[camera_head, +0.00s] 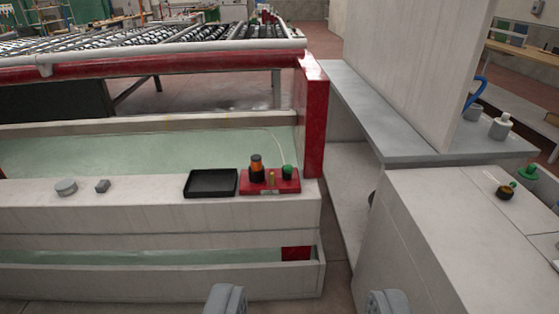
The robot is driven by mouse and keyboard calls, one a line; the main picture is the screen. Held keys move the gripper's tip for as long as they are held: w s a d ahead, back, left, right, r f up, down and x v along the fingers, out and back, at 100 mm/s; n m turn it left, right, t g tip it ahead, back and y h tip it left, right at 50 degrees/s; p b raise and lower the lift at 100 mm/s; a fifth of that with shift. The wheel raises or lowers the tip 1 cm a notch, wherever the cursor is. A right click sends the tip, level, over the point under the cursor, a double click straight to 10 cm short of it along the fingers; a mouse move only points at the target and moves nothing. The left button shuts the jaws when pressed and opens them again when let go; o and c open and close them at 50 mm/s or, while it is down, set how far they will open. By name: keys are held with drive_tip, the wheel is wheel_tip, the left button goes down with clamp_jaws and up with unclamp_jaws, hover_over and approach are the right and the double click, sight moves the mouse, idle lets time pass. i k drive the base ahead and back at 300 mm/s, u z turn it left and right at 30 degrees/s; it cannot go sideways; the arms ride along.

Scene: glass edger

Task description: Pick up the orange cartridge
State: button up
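An orange cartridge (256,164) with a dark top and dark lower part stands upright in a red holder (285,187). The holder sits on the pale ledge of the glass edger, left of the red post. A green-topped piece (288,171) and a small brass-coloured piece (271,178) stand in the same holder. My gripper (306,302) shows at the bottom edge as two grey fingertips set wide apart. It is open with nothing between the fingers, and it is apart from the cartridge, which lies farther ahead and slightly left.
A black tray (188,194) lies left of the holder. A grey round piece (66,187) and a small grey block (102,186) lie farther left. A red post (313,120) rises behind right. A dark-and-amber piece (506,192) sits on the right-hand cabinet (440,215).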

sight(256, 160)
drive_tip(key=z, duration=0.1)
drive_tip(key=i, duration=1.3)
drive_tip(key=u, duration=0.8)
drive_tip(key=i, duration=0.7)
drive_tip(key=u, duration=0.45)
drive_tip(key=k, duration=0.9)
drive_tip(key=u, duration=0.15)
drive_tip(key=i, duration=0.95)
drive_tip(key=z, duration=0.05)
